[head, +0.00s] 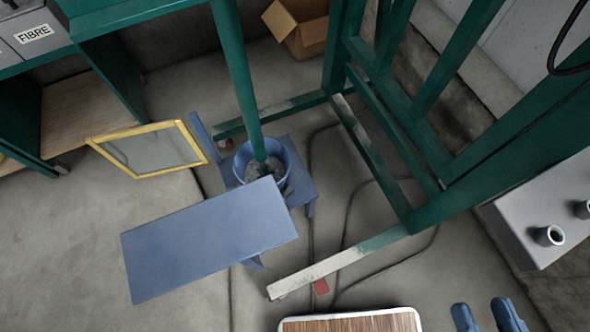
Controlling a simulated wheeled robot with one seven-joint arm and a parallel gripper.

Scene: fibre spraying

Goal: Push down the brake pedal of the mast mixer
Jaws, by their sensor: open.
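The mast mixer shows as a tall green mast tube (238,85) that runs down into a blue bucket (240,165) with grey material in it. A small red pedal (321,286) lies low near the floor, beside the pale worn end of a green frame leg (318,275). It is small in view, and I cannot tell whether it is pressed. My gripper (485,316) is at the bottom right edge, with two blue fingers apart and nothing between them. It is well to the right of the red pedal and not touching it. The rest of my arm is out of view.
A blue bench top (208,240) stands left of the pedal. Dark cables (347,215) run over the floor near it. A green frame (420,150) and a grey box with pipe stubs (545,215) stand right. A yellow-framed screen (150,150) is left. A cardboard box (298,25) is behind.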

